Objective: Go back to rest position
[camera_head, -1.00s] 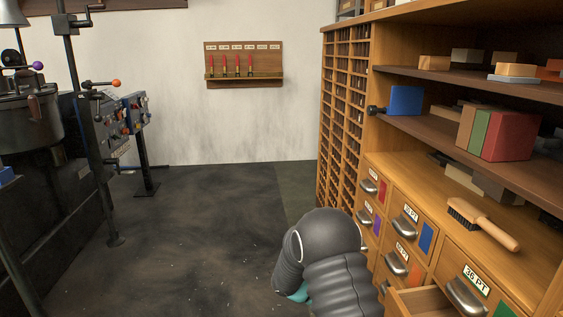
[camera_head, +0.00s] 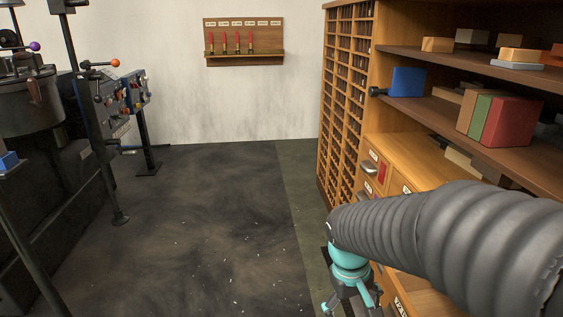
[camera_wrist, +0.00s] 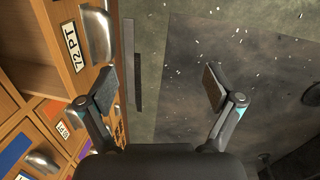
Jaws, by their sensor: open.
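My gripper (camera_wrist: 160,88) is open and empty in the wrist view, its two fingers wide apart above the dark floor, beside the drawer fronts. In the head view my gripper (camera_head: 352,300) hangs down at the lower middle, left of the cabinet, below my dark ribbed arm. The arm stretches in from the lower right and hides much of the lower drawers.
A wooden cabinet (camera_head: 400,150) with drawers and shelves stands at the right; a drawer labelled 72 PT (camera_wrist: 72,48) is close to the left finger. Dark machinery (camera_head: 60,170) stands at the left. The floor (camera_head: 200,220) between is clear except for small white scraps. A wall rack (camera_head: 243,60) is at the back.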

